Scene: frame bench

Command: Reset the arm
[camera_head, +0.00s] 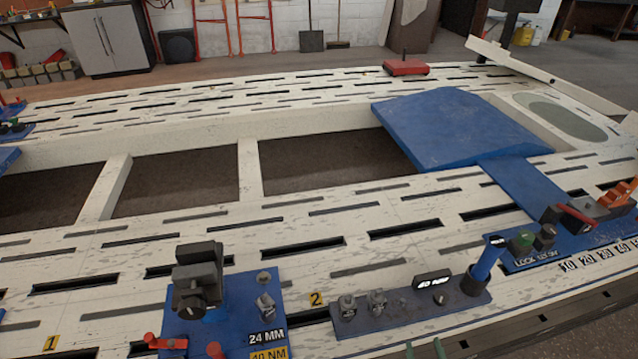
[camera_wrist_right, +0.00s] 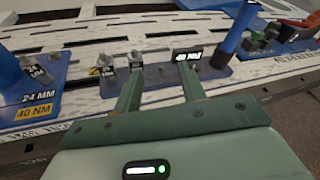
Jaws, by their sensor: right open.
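My right gripper (camera_head: 425,349) shows only as two green fingertips at the bottom edge of the head view. It is in front of the grey-blue tool holder. In the right wrist view, the right gripper (camera_wrist_right: 159,84) has its two green fingers apart, with nothing between them. Its fingertips point towards the grey-blue holder (camera_head: 390,318) with small metal sockets (camera_head: 347,305), a black "40 NM" label (camera_head: 433,281) and an upright blue-handled tool (camera_head: 485,265). I cannot tell whether a finger touches the holder. My left gripper is not in view.
A blue plate (camera_head: 240,310) marked "24 MM" holds a dark clamp-like device (camera_head: 198,275) and red knobs. Another blue station (camera_head: 590,235) is at the right. The pale slotted frame (camera_head: 330,220) has open gaps. A blue panel (camera_head: 455,130) lies across it.

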